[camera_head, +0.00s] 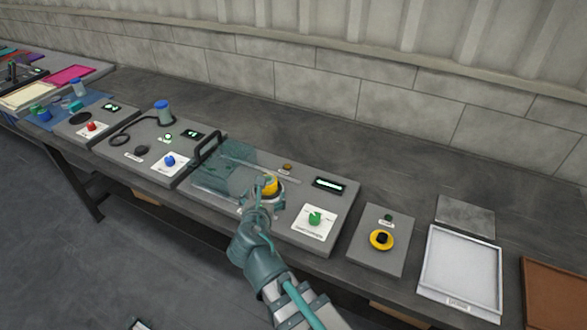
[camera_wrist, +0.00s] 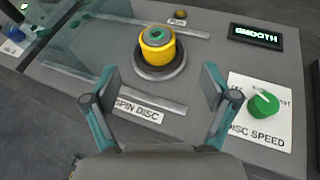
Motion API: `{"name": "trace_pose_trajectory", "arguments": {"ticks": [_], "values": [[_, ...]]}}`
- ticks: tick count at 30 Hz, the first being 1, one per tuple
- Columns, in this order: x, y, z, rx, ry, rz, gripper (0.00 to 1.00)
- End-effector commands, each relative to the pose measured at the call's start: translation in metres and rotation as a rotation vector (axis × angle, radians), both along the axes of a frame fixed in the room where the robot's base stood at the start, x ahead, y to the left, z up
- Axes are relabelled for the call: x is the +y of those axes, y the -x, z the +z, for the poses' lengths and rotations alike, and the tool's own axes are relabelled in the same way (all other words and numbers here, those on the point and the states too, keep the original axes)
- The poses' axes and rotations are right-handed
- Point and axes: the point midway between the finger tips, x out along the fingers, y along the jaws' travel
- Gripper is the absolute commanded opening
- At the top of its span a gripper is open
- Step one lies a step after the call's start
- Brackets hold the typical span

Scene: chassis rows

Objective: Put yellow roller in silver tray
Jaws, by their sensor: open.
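The yellow roller (camera_wrist: 157,48) stands upright on the round spin disc (camera_wrist: 172,73) of a grey machine, with a grey-green ring on its top. In the head view the roller (camera_head: 270,184) is partly hidden by my gripper. My gripper (camera_wrist: 157,92) is open and empty, its two fingers spread apart on the near side of the roller, not touching it. The silver tray (camera_head: 428,258) lies at the right of the bench, with a raised rim and an empty light floor.
A green disc speed knob (camera_wrist: 263,104) and a lit display reading SMOOTH (camera_wrist: 257,37) are right of the disc. A clear cover with a black handle (camera_head: 207,147) is at the left. A panel with a yellow-ringed black button (camera_head: 381,240) lies between machine and tray.

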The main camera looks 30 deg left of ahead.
Motion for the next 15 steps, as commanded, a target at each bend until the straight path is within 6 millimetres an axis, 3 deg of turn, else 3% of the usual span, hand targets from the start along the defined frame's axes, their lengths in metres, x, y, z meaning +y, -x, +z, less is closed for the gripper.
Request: {"name": "trace_pose_trajectory", "arguments": {"ticks": [7,15], "values": [[0.006,-0.004,-0.005,-0.013,0.053,0.036,0.85],[0.023,-0.035,-0.018,-0.014,0.054,0.033,0.85]]}}
